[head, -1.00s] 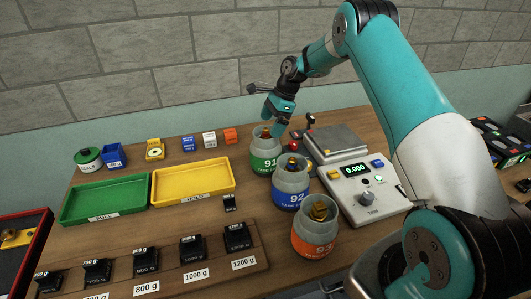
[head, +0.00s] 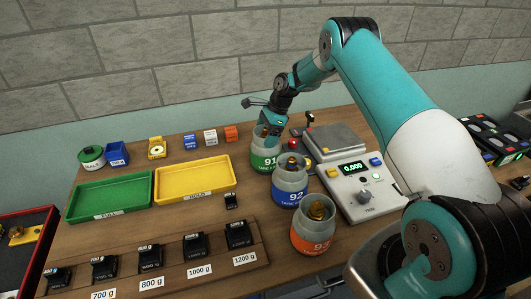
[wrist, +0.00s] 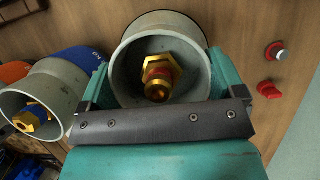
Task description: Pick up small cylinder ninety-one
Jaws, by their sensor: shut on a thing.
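Cylinder ninety-one (head: 265,160), grey with a green band marked 91, stands on the bench at the back of a row. In the wrist view its grey collar (wrist: 118,62) with a brass valve (wrist: 158,78) inside sits between my fingers. My gripper (head: 268,130) is shut on the collar from above, with one teal finger on each side. In the head view the gripper hides part of the collar's top.
Cylinder 92 (head: 290,185), blue, and cylinder 93 (head: 313,228), orange, stand close in front. The scale (head: 356,180) reading 0.000 is to the right. Yellow (head: 192,180) and green (head: 110,198) trays lie left. Black weights (head: 195,246) line the front.

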